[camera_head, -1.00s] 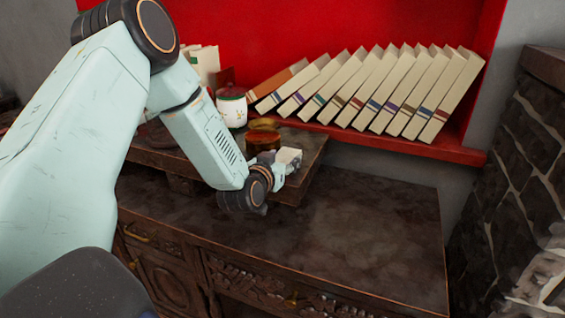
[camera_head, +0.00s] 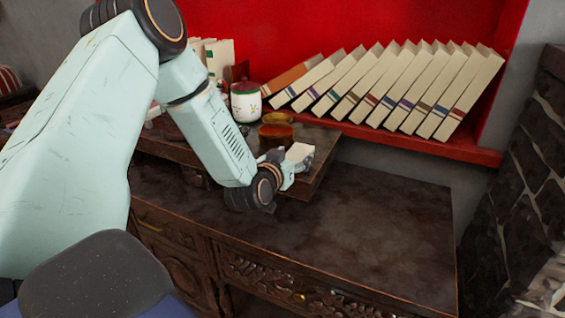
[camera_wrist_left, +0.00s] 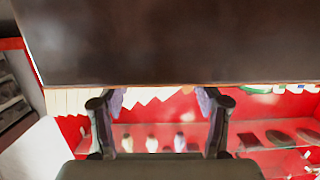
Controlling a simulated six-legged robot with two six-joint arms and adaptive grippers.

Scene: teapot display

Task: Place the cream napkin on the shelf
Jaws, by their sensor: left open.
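My left gripper (camera_head: 303,164) hangs beside the right end of the low dark stand. In the left wrist view its two fingers stand apart and the gripper (camera_wrist_left: 160,97) is open, with nothing seen between them. A small cream-white block-like shape (camera_head: 299,152) shows right at the gripper in the head view; I cannot tell whether it is the napkin or part of the gripper. No clear napkin shows elsewhere. The red shelf (camera_head: 430,146) is behind, holding a leaning row of cream books (camera_head: 400,90). My right gripper is not in view.
The dark cabinet top (camera_head: 360,215) is clear to the right. A stone wall (camera_head: 515,180) bounds the right side.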

